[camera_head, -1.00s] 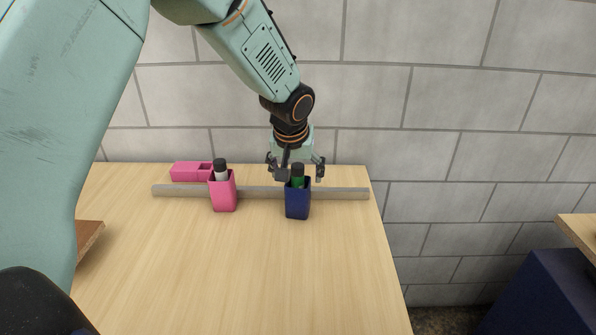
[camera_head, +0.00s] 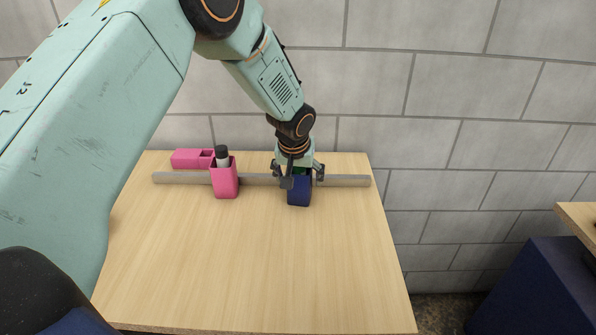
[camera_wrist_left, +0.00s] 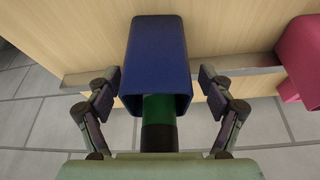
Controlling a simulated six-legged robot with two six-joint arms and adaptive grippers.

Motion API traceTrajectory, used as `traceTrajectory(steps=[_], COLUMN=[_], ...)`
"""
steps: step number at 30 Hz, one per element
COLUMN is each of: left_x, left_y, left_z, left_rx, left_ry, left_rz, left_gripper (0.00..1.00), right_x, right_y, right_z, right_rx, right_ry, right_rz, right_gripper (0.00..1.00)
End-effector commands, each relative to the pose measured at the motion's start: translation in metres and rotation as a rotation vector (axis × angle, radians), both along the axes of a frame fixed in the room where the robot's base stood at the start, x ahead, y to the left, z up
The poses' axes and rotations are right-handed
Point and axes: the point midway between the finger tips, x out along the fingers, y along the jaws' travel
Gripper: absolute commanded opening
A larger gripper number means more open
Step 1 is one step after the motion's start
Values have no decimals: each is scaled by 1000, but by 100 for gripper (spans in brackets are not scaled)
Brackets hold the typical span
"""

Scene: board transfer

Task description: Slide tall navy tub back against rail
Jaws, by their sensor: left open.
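The tall navy tub (camera_head: 299,191) stands upright on the table at the front side of the grey rail (camera_head: 343,181); I cannot tell whether it touches the rail. It also shows in the left wrist view (camera_wrist_left: 158,55), with a green bottle with a dark cap (camera_wrist_left: 159,125) in its mouth. My left gripper (camera_head: 303,178) is open and reaches down over the tub. In the left wrist view its fingers (camera_wrist_left: 159,88) stand on either side of the tub's rim, with gaps at both sides. The fingers partly hide the tub's top in the head view. My right gripper is out of view.
A pink tub (camera_head: 224,182) holding a white bottle with a black cap (camera_head: 222,156) stands left of the navy tub. A low pink box (camera_head: 186,159) lies behind the rail. The wooden table (camera_head: 250,265) is clear in front. A block wall stands behind.

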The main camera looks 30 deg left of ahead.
Motion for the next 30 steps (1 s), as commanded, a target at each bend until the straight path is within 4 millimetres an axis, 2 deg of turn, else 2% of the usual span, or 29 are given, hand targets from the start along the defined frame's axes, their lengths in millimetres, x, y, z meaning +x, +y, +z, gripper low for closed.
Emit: traceTrajectory(steps=[8, 27, 30], left_x=[1, 1, 1], left_y=[0, 0, 0], left_z=[0, 0, 0], left_rx=[0, 0, 0], left_ry=[-1, -1, -1], left_rz=[0, 0, 0], left_gripper=[81, 28, 23], right_x=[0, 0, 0], right_y=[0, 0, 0], right_z=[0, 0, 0], right_rx=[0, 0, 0], right_ry=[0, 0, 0], right_rz=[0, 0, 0], right_gripper=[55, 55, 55])
